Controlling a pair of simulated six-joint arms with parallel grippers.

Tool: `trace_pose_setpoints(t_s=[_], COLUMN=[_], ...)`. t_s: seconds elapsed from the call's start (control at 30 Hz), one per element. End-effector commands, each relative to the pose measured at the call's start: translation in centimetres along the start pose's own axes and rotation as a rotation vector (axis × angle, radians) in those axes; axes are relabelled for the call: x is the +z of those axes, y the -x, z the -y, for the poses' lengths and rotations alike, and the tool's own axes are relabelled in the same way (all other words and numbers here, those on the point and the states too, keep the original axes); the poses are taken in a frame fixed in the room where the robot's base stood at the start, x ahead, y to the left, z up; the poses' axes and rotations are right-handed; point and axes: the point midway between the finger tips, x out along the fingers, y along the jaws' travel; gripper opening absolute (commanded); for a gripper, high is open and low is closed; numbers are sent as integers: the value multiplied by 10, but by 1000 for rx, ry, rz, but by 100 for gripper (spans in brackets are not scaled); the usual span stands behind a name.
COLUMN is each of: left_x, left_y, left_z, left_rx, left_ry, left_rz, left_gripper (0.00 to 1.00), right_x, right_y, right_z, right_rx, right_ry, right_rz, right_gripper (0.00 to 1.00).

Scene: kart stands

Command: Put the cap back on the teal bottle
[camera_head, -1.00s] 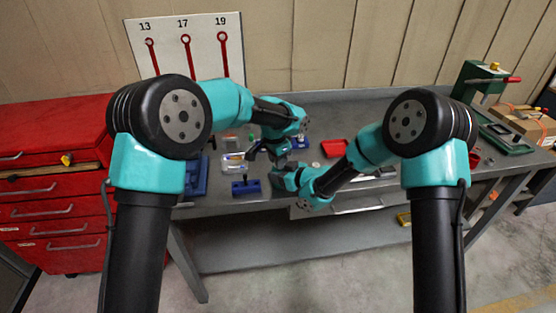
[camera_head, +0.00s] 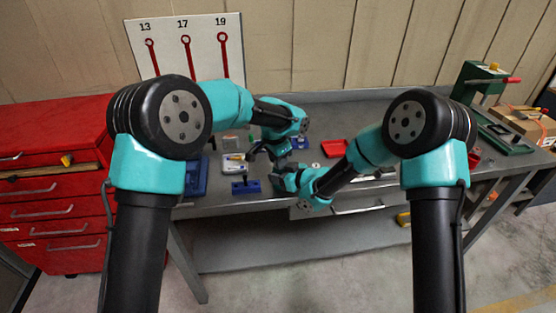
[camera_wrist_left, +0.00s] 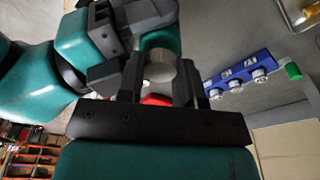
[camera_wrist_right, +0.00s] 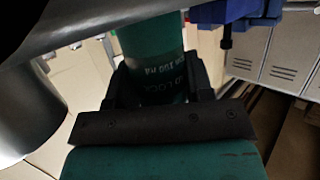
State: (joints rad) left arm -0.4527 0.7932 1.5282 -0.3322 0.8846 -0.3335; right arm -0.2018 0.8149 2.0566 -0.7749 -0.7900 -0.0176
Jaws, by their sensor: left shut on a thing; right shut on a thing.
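The teal bottle (camera_wrist_right: 152,50), with pale lettering on its side, is between the fingers of my right gripper (camera_wrist_right: 158,85) in the right wrist view. My right gripper is shut on it. In the left wrist view my left gripper (camera_wrist_left: 160,82) is shut on a round grey cap (camera_wrist_left: 159,66). A teal part of the bottle (camera_wrist_left: 160,38) shows just behind the cap; I cannot tell whether the two touch or how the cap is seated. In the head view both grippers meet low over the bench front, and the arms hide the bottle and cap.
A blue rack with white pieces (camera_wrist_left: 240,77) lies beside my left gripper. On the bench (camera_head: 345,110), a blue block (camera_head: 246,187), a clear tray (camera_head: 234,163) and a red tray (camera_head: 334,148) stand around the grippers. A green press (camera_head: 482,82) is far right.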

Motion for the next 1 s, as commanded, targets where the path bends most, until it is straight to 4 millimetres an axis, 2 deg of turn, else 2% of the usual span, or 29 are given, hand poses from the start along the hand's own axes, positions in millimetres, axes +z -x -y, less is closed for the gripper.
trace_pose_setpoints(t_s=[0.53, 1.0], left_x=[2, 4], left_y=[-12, -15], left_z=[-2, -1], left_rx=[5, 8], left_ry=[-1, 0], left_rz=[8, 12], left_gripper=[12, 12], right_x=[0, -1], right_y=[-1, -1], right_z=[3, 3], right_rx=[-5, -7], right_ry=[3, 5], right_rz=[2, 0], right_gripper=[5, 5])
